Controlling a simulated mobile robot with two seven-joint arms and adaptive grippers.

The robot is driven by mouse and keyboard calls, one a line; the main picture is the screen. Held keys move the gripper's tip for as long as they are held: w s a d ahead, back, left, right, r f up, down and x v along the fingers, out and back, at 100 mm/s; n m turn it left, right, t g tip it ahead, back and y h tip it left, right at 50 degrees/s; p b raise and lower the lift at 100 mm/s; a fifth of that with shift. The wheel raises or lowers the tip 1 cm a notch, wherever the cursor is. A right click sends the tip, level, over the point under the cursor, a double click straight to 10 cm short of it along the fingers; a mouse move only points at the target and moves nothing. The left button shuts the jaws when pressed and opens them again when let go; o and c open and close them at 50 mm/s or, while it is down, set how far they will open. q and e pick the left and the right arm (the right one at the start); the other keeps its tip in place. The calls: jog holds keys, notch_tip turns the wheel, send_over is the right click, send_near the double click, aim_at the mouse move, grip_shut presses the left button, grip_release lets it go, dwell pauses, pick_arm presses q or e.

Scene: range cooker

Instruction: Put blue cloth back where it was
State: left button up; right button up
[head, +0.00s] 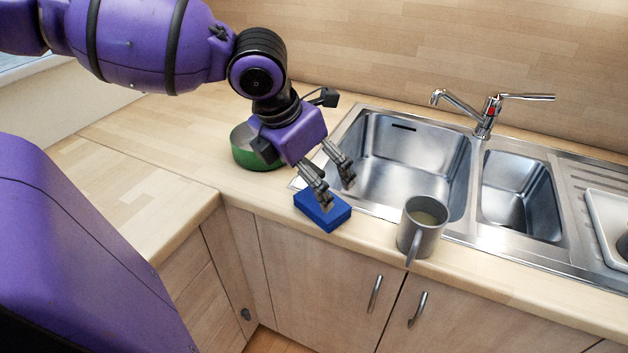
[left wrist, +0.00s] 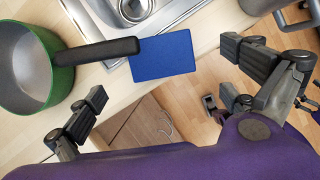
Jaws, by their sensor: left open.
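The blue cloth (head: 322,212) looks like a flat, thick blue block. It lies on the wooden counter by the front left corner of the sink, close to the counter's front edge. It also shows in the left wrist view (left wrist: 164,57), between my fingers, beside the end of a black pot handle (left wrist: 95,51). My left gripper (head: 337,190) is open and empty, pointing down just above the cloth, with its fingers apart. In the left wrist view my left gripper (left wrist: 166,73) spans wider than the cloth. My right gripper is not in view.
A green pot (head: 243,158) stands on the counter behind my left gripper. A grey mug (head: 427,242) stands right of the cloth, between the sink (head: 375,206) and the front edge. The tap (head: 487,116) rises behind. The counter at left (head: 130,205) is clear.

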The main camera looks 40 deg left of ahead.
pick_arm(q)
jog(key=p+v, duration=0.2)
jog(key=v, duration=0.3)
jog(key=shift+f, duration=0.1)
dwell(0.3)
